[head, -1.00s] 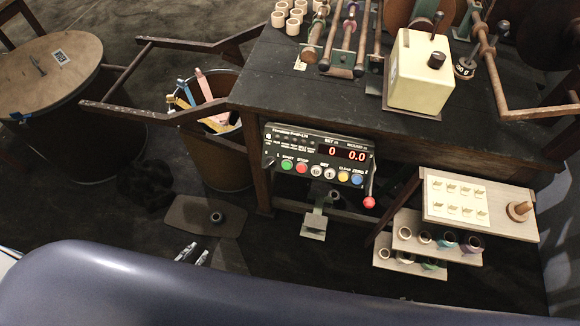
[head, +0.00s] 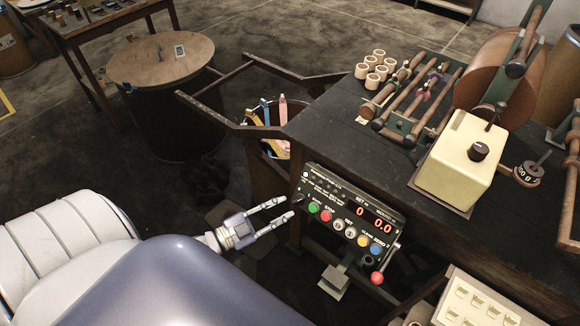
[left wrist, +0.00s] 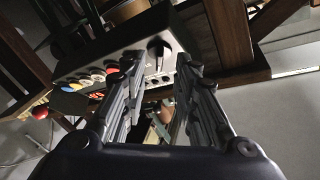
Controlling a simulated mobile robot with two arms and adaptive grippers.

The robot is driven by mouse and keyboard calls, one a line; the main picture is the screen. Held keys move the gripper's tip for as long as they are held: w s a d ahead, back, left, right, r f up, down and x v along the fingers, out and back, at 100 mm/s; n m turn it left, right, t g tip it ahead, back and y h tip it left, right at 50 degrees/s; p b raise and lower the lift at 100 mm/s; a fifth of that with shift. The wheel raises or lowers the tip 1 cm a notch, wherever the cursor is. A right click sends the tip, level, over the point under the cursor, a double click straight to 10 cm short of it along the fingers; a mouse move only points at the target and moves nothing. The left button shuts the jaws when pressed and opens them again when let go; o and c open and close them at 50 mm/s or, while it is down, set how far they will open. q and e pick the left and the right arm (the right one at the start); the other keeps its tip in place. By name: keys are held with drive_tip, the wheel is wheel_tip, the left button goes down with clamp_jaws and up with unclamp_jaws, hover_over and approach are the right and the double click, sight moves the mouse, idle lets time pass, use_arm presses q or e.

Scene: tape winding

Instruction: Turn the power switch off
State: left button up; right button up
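The control box (head: 352,213) hangs at the front of the dark bench in the head view, with its red digits lit as 0 and 0.0. A black switch (head: 299,198) sits at the left end of its panel, apparently the power switch. In the left wrist view the black switch (left wrist: 158,46) shows beyond and between the fingertips. My left gripper (head: 288,207) is open and empty, its two fingertips pointing at the switch end of the box. It also shows in the left wrist view (left wrist: 157,63). Whether a finger touches the switch I cannot tell. My right gripper is not in view.
A red-knobbed lever (head: 377,277) sticks out at the box's right. Coloured buttons line the panel's lower edge. The bench (head: 330,130) carries winding rods and a cream box (head: 462,160). A wooden-lidded barrel (head: 160,58) stands behind at the left.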

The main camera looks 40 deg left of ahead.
sight(296, 202)
use_arm(q)
drive_tip(key=shift+x, duration=1.7)
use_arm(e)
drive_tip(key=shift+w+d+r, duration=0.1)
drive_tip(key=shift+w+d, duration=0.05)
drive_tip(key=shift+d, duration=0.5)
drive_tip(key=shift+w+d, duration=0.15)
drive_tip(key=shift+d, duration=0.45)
use_arm(q)
clamp_jaws()
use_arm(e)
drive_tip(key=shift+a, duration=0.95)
